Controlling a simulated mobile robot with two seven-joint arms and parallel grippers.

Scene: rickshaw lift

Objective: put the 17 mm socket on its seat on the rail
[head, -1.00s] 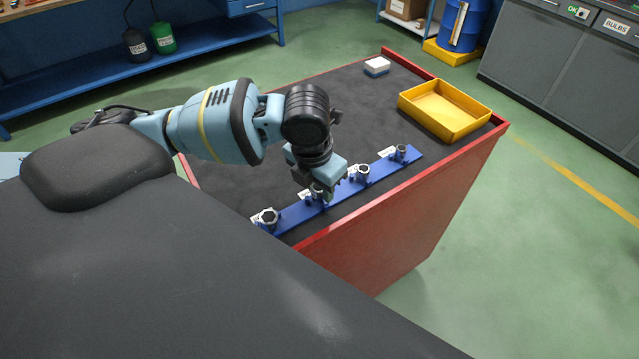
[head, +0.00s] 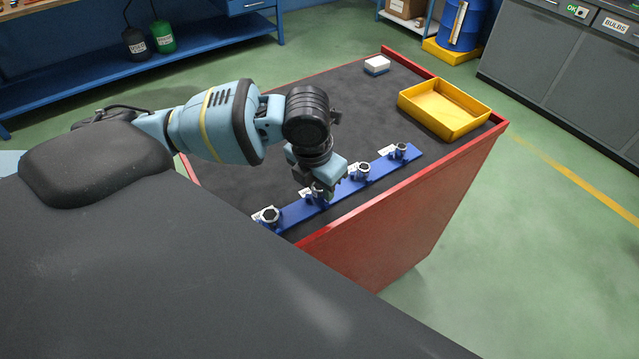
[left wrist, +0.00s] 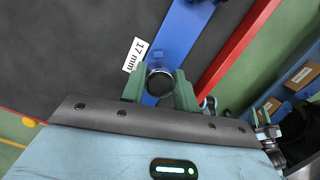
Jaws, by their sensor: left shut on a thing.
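The blue rail (head: 338,191) lies along the front edge of the cart top. My left gripper (head: 320,192) is over the rail, at the second place from its near left end. In the left wrist view the gripper (left wrist: 159,88) is shut on the 17 mm socket (left wrist: 159,80), a dark round opening with a bright rim. The socket is over the blue rail (left wrist: 185,30), beside the "17 mm" label (left wrist: 134,55). Whether its base touches the rail is hidden.
Other sockets stand on the rail: one at the near left end (head: 270,216), one to the right (head: 363,171) and one at the far end (head: 401,151). A yellow tray (head: 444,110) and a white-and-blue block (head: 377,66) are farther back. The dark mat's left part is clear.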

